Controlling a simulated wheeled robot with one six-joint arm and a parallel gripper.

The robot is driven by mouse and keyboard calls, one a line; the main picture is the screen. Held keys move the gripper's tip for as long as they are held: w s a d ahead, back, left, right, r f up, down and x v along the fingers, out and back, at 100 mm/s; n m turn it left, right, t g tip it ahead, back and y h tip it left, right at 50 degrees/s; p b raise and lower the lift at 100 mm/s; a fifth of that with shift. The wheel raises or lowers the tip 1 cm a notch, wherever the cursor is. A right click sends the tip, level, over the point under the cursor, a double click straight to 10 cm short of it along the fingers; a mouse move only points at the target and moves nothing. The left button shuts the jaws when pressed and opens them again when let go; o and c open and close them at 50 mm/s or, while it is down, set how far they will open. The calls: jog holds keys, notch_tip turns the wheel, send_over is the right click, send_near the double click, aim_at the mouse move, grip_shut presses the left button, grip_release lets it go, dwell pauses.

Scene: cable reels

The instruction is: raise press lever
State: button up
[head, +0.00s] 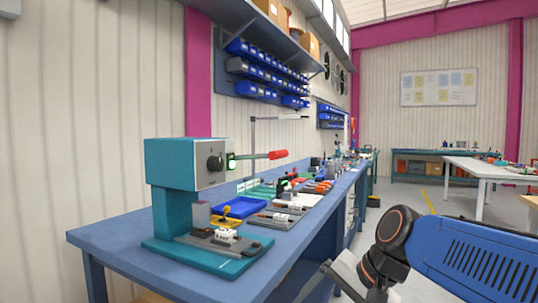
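The press (185,205) is a teal machine with a grey head, standing on the near end of the blue workbench at left. Its lever (252,156) sticks out to the right from the head, about level, and ends in a red grip (278,154). A green light glows where the lever meets the head. A dark round knob (215,162) is on the head's face. My blue arm with dark joints is at the lower right, well apart from the lever.
On the bench (130,250) beyond the press are a blue tray (240,207), grey trays with small parts, and more tools. Blue bins (265,72) hang on the wall under a shelf. A white table (485,172) stands at the right. Open floor lies between bench and table.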

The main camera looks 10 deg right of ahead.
jog(key=w+r+m+t+y, duration=0.4)
jog(key=w+r+m, duration=0.5)
jog(key=w+r, duration=0.6)
jog(key=w+d+r+m+t+y, duration=0.1)
jog(key=w+d+r+m+y, duration=0.25)
jog(key=r, duration=0.45)
jog(key=w+d+r+m+t+y, duration=0.2)
jog(key=w+d+r+m, duration=0.25)
jog(key=r, duration=0.35)
send_near(248, 157)
jog(key=w+a+r, duration=0.1)
jog(key=w, duration=0.6)
jog(key=shift+a+r+n, duration=0.15)
jog(key=shift+a+n, duration=0.1)
jog(key=shift+n, duration=0.05)
jog(key=shift+c, duration=0.7)
